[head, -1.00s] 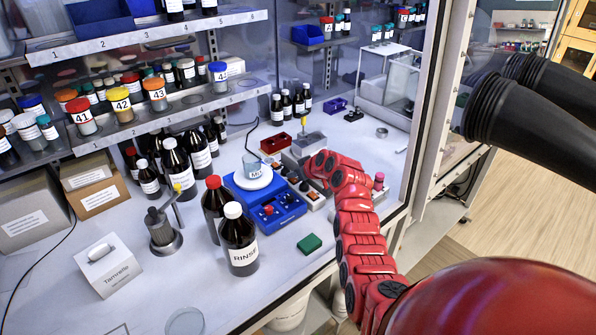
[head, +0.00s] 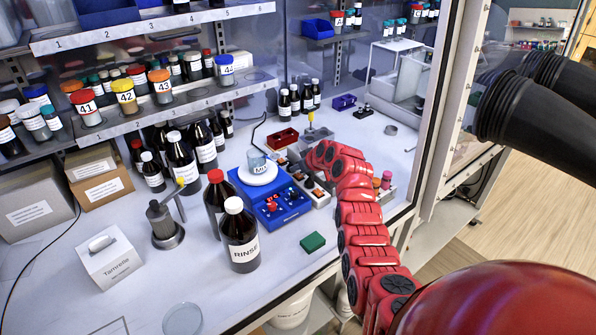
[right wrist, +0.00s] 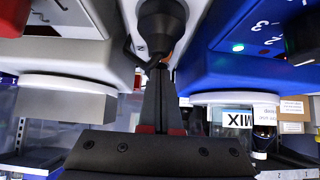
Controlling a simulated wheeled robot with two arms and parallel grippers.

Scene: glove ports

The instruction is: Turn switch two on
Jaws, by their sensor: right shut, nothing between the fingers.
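The white switch strip (head: 321,200) with dark fittings lies along the right side of the blue stirrer unit (head: 290,212). My right arm reaches over the bench to the strip's far end, and its fingertips are hidden in the head view. In the right wrist view my right gripper (right wrist: 160,70) is shut and empty. Its tips are just in front of a black round-ended part (right wrist: 161,22), where I cannot tell contact from a small gap. A small orange spot shows behind the tips. I cannot make out which switch is number two or its position.
The blue unit (right wrist: 230,60) with a green light stands close right of the fingers in the wrist view, a grey-white box (right wrist: 85,55) close left. A MIX beaker (head: 257,162), RINSE bottle (head: 240,235) and green block (head: 313,242) stand nearby. The front bench is mostly clear.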

